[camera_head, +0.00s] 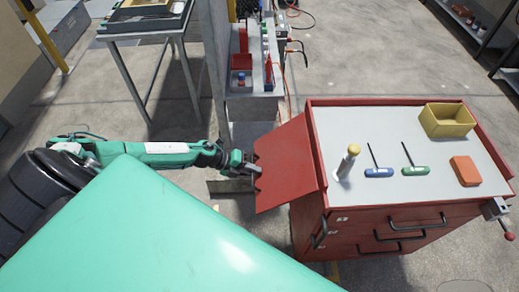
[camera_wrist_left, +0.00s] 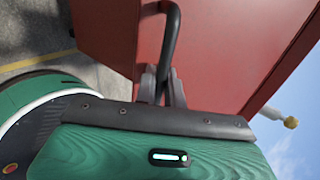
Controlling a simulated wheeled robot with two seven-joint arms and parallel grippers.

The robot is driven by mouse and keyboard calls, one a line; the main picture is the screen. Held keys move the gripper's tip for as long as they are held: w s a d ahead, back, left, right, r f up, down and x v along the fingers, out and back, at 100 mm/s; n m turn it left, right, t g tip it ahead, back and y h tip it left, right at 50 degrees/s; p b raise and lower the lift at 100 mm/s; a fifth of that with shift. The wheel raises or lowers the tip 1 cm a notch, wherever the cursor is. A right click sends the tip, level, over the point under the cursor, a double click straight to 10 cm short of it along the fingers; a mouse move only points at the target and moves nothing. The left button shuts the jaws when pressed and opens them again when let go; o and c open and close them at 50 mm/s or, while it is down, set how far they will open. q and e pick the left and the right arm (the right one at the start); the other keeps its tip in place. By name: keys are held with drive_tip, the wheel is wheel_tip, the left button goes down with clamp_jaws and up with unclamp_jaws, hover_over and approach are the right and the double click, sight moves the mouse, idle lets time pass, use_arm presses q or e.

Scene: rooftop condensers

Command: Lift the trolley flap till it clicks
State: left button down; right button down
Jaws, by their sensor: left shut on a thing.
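The red flap (camera_head: 286,165) sticks out from the left side of the red tool trolley (camera_head: 360,240). Its exact angle to the worktop is hard to tell. My left gripper (camera_head: 256,170) is at the flap's outer edge, shut on the black flap handle (camera_wrist_left: 170,45), which the wrist view shows running up from between the fingers (camera_wrist_left: 163,82). That view also shows the red face of the flap (camera_wrist_left: 225,50) close ahead. The hinge and any catch are not clearly visible. My right gripper is not in view.
On the trolley's grey top are a yellow bin (camera_head: 447,121), a yellow-capped cylinder (camera_head: 347,163), blue (camera_head: 379,172) and green (camera_head: 415,171) T-handled tools and an orange block (camera_head: 465,171). A narrow bench (camera_head: 253,110) stands behind the flap. Floor right of that bench is clear.

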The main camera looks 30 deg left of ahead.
use_arm(q)
wheel_tip(320, 180, up, 16)
drive_tip(key=s+a+p, duration=0.2)
drive_tip(key=p, duration=0.9)
drive_tip(key=shift+a, duration=0.25)
drive_tip(key=c, duration=1.9)
unclamp_jaws()
drive_tip(key=shift+w, duration=0.1)
drive_tip(key=shift+w+d, duration=0.1)
